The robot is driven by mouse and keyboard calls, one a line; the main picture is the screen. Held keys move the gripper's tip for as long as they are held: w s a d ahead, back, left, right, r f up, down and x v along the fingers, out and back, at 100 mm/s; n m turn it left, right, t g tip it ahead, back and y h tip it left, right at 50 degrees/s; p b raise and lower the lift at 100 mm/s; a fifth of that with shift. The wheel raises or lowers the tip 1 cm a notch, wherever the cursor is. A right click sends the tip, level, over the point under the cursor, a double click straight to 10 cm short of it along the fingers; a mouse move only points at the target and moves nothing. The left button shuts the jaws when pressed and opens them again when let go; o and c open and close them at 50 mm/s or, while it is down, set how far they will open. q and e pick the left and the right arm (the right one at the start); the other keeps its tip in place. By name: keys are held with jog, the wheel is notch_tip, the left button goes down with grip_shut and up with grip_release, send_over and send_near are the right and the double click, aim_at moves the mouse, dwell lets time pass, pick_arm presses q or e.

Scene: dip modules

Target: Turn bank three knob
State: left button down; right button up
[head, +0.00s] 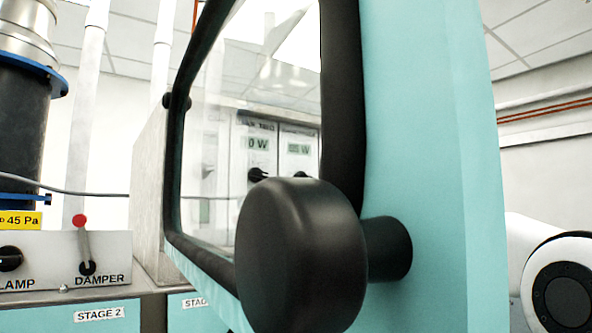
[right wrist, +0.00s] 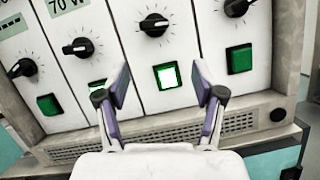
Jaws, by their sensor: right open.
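In the right wrist view a row of black dial knobs runs along a pale panel. The third knob from the left (right wrist: 153,24) sits above a brightly lit green button (right wrist: 168,76). No bank label is legible there, so I cannot tell for sure which knob is bank three. My right gripper (right wrist: 161,76) is open and empty, its fingers spread in front of the lit button, below that knob and apart from it. In the head view part of the panel (head: 270,151) shows through a window, with two knobs visible. My left gripper is not in view.
A teal door frame (head: 425,140) with a glass window and a large black round handle (head: 300,255) stands close in the head view. At left is a control box (head: 60,258) with lamp and damper controls. A vented strip (right wrist: 245,122) runs below the panel.

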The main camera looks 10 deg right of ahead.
jog(key=shift+n, duration=0.4)
jog(key=p+x, duration=0.2)
jog(key=x, duration=0.1)
jog(key=r+p+x, duration=0.1)
jog(key=p+x, duration=0.4)
jog(key=x, duration=0.1)
jog(key=shift+a+r, duration=0.1)
jog(key=shift+r, duration=0.4)
jog(key=shift+s, duration=0.15)
jog(key=shift+c, duration=0.6)
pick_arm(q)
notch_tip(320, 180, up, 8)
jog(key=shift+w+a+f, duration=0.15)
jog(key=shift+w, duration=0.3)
pick_arm(e)
jog(key=shift+s+r, duration=0.25)
jog(key=shift+s, duration=0.1)
jog(key=c, duration=1)
